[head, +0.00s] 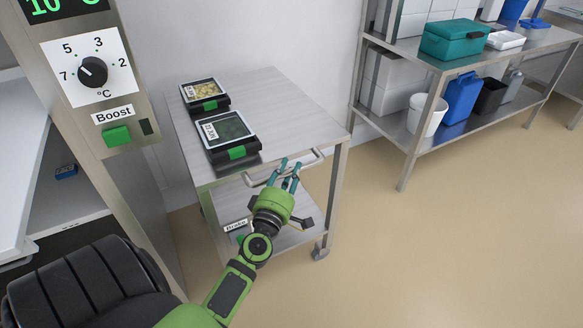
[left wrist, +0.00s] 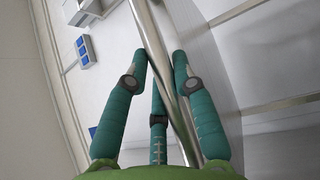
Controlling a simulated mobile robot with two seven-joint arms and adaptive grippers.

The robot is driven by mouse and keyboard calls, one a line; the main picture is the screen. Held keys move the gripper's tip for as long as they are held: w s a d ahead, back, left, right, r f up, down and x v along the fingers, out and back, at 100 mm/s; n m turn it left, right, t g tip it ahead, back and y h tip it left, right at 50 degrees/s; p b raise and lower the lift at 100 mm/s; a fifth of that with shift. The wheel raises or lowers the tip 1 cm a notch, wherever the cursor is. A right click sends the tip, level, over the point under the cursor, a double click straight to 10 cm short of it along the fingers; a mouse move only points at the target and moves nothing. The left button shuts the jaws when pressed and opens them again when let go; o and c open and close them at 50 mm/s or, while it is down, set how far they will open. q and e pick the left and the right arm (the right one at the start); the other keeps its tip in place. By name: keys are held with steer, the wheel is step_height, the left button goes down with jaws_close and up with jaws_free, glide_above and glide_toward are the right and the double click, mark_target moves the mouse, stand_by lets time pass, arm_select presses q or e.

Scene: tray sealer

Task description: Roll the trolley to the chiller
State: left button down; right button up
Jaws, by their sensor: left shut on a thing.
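The trolley (head: 275,100) is a grey metal cart with a top and a lower shelf, standing against the wall right of the chiller panel. Its bar handle (head: 312,161) faces me. My left gripper (head: 285,172) is shut on this handle; in the left wrist view the bar (left wrist: 160,62) runs between the teal fingers. Two black-framed trays, a nearer one (head: 229,130) and a farther one (head: 201,91), lie on the top with green tabs. A "Brake" label (head: 235,225) shows low on the trolley, partly beside my arm. The chiller panel (head: 125,50) reads 10 °C. My right gripper is out of view.
The panel has a dial (head: 93,72) and a green Boost button (head: 117,136). A metal rack (head: 420,150) with boxes and a white bucket (head: 425,114) stands at the right. The beige floor (head: 430,250) in front of the rack is clear.

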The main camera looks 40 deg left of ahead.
arm_select(q)
steer(key=shift+s+a+f, duration=0.15)
steer(key=c, duration=1)
jaws_free()
steer(key=shift+s, duration=0.15)
steer(key=v, duration=1.2)
